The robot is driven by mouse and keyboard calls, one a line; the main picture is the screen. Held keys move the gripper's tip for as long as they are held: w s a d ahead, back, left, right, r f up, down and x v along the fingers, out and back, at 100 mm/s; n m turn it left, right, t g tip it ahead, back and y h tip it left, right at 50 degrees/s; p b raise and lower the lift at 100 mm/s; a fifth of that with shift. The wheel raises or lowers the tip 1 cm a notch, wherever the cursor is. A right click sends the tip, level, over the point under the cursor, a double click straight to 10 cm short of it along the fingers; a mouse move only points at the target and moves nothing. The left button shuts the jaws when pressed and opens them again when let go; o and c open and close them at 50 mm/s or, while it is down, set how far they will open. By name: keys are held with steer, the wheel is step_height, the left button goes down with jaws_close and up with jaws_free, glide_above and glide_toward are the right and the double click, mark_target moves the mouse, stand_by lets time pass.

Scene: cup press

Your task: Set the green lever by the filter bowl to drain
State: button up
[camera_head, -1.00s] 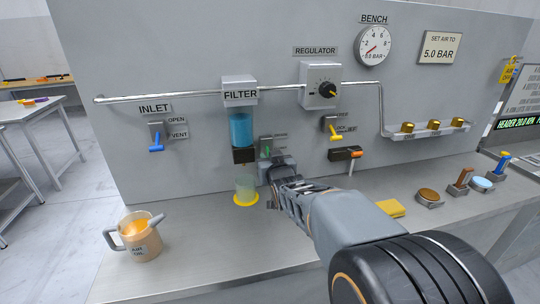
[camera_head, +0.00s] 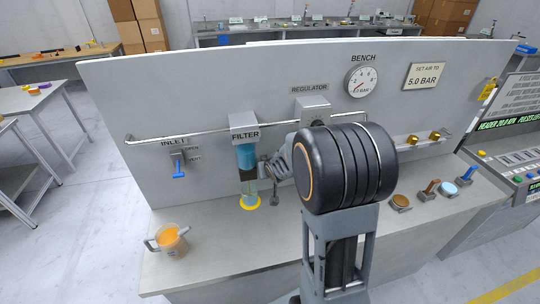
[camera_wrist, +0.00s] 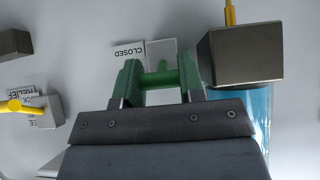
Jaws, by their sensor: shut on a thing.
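My gripper (camera_wrist: 160,74) is upside down relative to the panel in the wrist view and is shut on the green lever (camera_wrist: 160,79), a short green bar between its two green-looking fingers. A white label reading CLOSED (camera_wrist: 116,53) is beside the lever mount. The other label is hidden, so I cannot tell which setting the lever is at. The filter bowl (camera_head: 246,157) is blue, under the FILTER block, and it also shows right of my gripper in the wrist view (camera_wrist: 260,108). In the head view my gripper (camera_head: 268,170) is just right of the bowl, and the lever is hidden.
A dark block (camera_wrist: 240,55) is close to the right finger. A yellow lever (camera_wrist: 22,107) is at the left of the wrist view. A blue inlet lever (camera_head: 178,169) is left of the filter. An orange jug (camera_head: 170,239) and a yellow ring (camera_head: 250,206) are on the bench.

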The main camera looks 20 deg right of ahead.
steer(key=r+g+p, duration=0.1)
steer(key=p, duration=0.2)
steer(key=shift+w, duration=0.1)
steer(key=shift+f+g+p, duration=0.15)
steer(key=shift+g+p, duration=0.15)
steer(key=shift+p, duration=0.75)
steer(key=o, duration=0.9)
steer(key=shift+o, duration=0.2)
steer(key=shift+w+a, duration=0.1)
